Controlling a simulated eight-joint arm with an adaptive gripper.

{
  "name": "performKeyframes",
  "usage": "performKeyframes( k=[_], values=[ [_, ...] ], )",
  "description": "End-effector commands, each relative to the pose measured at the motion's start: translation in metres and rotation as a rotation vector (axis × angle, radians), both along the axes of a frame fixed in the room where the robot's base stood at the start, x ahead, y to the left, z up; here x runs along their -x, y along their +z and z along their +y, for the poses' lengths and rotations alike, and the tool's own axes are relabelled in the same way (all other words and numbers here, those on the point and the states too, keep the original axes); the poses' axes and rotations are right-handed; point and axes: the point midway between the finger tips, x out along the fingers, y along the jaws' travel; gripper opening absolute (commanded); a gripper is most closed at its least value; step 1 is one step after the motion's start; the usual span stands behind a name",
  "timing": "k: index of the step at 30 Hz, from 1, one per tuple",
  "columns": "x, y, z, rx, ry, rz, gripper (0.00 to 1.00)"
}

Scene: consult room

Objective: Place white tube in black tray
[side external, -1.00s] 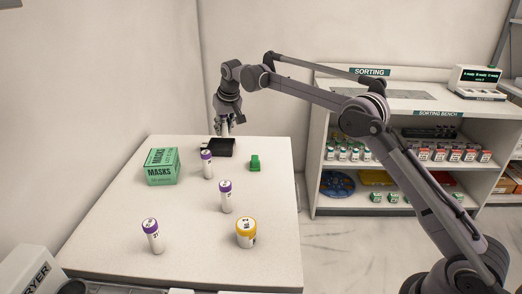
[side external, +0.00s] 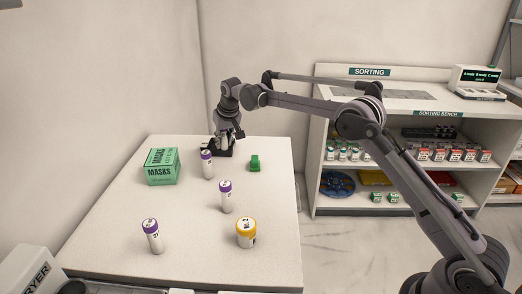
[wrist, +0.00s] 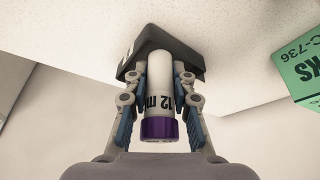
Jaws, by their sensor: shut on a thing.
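My gripper (wrist: 162,82) is shut on a white tube (wrist: 160,99) with a purple cap and black print. In the wrist view the cap end is nearest the camera and the other end reaches toward the black tray (wrist: 190,58). In the side external view my gripper (side external: 225,139) is low, right at the black tray (side external: 206,152) on the far part of the table. I cannot tell whether the tube's end touches the tray floor.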

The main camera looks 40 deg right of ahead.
Motion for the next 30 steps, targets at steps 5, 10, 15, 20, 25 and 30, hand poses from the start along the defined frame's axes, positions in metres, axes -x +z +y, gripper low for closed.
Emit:
performKeyframes(
  k=[5,10,15,20,25,30],
  values=[
    [0.000,-0.005,0.000,0.000,0.000,0.000,0.06],
    [0.000,-0.006,0.000,0.000,0.000,0.000,0.35],
    [0.000,-0.005,0.000,0.000,0.000,0.000,0.47],
    [0.000,-0.005,0.000,0.000,0.000,0.000,0.47],
    [0.000,0.003,0.000,0.000,0.000,0.000,0.47],
    [0.009,0.029,0.002,0.000,0.000,0.000,0.47]
  ],
)
